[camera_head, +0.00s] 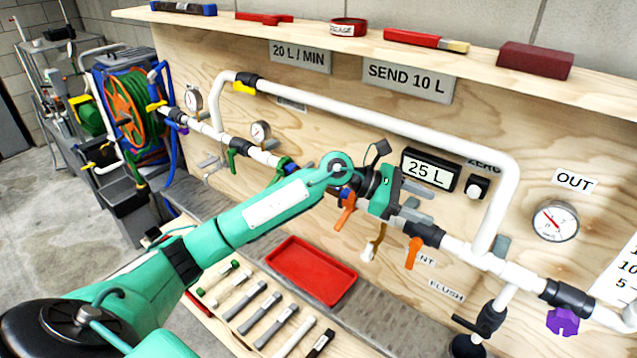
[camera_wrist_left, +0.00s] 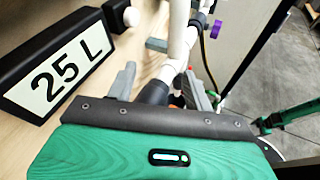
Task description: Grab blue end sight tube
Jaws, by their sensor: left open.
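Several short tubes lie side by side on a wooden board (camera_head: 206,306) on the bench at lower centre. One tube has green ends (camera_head: 218,277), others look grey (camera_head: 265,313), and the rightmost has a dark end (camera_head: 322,343). I cannot make out a blue end on any of them. My left gripper (camera_head: 418,203) is open, up by the panel next to the 25 L display (camera_head: 428,170), well above and right of the tubes. Its two grey fingers (camera_wrist_left: 160,85) show apart and empty in the left wrist view, where no tube shows.
A red tray (camera_head: 312,272) sits on the bench behind the tubes. White pipe (camera_head: 380,118) with orange-handled valves (camera_head: 413,252) runs along the panel close to my left gripper. A shelf (camera_head: 340,50) juts out above. A hose reel (camera_head: 125,110) stands at left.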

